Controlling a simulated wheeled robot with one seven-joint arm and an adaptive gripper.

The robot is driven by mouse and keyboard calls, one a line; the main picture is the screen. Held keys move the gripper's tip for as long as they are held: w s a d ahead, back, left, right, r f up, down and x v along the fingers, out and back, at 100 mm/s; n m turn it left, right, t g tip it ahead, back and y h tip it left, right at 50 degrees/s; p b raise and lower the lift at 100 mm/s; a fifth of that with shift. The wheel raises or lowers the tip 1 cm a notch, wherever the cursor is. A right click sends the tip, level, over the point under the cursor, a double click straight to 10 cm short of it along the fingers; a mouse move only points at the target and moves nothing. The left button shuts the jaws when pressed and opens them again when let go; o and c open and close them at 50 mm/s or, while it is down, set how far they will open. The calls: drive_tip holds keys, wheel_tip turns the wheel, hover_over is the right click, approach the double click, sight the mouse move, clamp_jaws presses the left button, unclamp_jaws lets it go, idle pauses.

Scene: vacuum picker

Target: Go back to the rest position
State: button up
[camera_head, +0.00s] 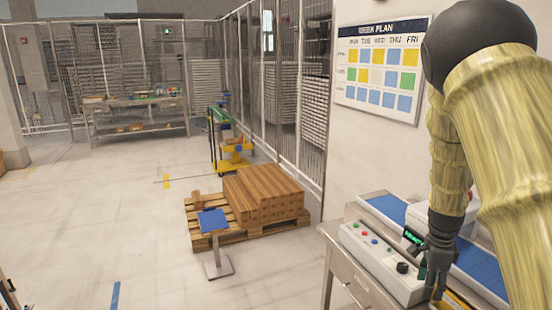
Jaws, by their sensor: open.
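My arm comes in from the upper right in a tan, ribbed cover. My gripper (431,284) is at its lower end, dark grey, pointing down, with its fingers apart. It is at the right end of a light grey control box (372,262) with coloured buttons and a dark knob (402,267). I cannot tell whether the fingers touch the box. I see nothing held between them. The arm hides part of the bench behind it.
The box stands on a metal bench (345,283) with a blue conveyor belt (388,208) behind it. Brown boxes (262,194) lie on a wooden pallet (236,232). A small blue-topped stand (213,221) is in front. A yellow cart (232,165) stands farther back. The left floor is mostly clear.

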drive_tip(key=s+a+f+n+h+b, duration=0.1)
drive_tip(key=s+a+f+n, duration=0.15)
drive_tip(key=s+f, duration=0.45)
drive_tip(key=s+a+f+n+b, duration=0.1)
drive_tip(key=s+f+n, duration=0.15)
drive_tip(key=f, duration=0.75)
drive_tip(key=s+a+f+n+b, duration=0.1)
drive_tip(key=s+a+f+n, duration=0.3)
drive_tip(key=s+f, duration=0.5)
drive_tip(key=s+a+f+n+b, duration=0.2)
drive_tip(key=s+a+f+n, duration=0.3)
drive_tip(key=s+f, duration=0.4)
drive_tip(key=shift+s+f+n, duration=0.3)
drive_tip(key=shift+s+n, duration=0.1)
drive_tip(key=shift+n, duration=0.5)
drive_tip(key=s+a+f+n, duration=0.1)
drive_tip(key=s+a, duration=0.1)
drive_tip(key=s, duration=0.1)
drive_tip(key=s+a+f+n+y+b, duration=0.1)
drive_tip(key=s+a+n, duration=0.1)
drive_tip(key=s+a, duration=0.1)
drive_tip(key=s+a+f+n, duration=0.1)
drive_tip(key=s+a+n, duration=0.1)
drive_tip(key=s, duration=0.2)
drive_tip(key=shift+s+a+f+b, duration=0.1)
drive_tip(key=shift+s+a+b, duration=0.05)
drive_tip(key=shift+a+b, duration=0.2)
drive_tip(key=shift+c, duration=0.2)
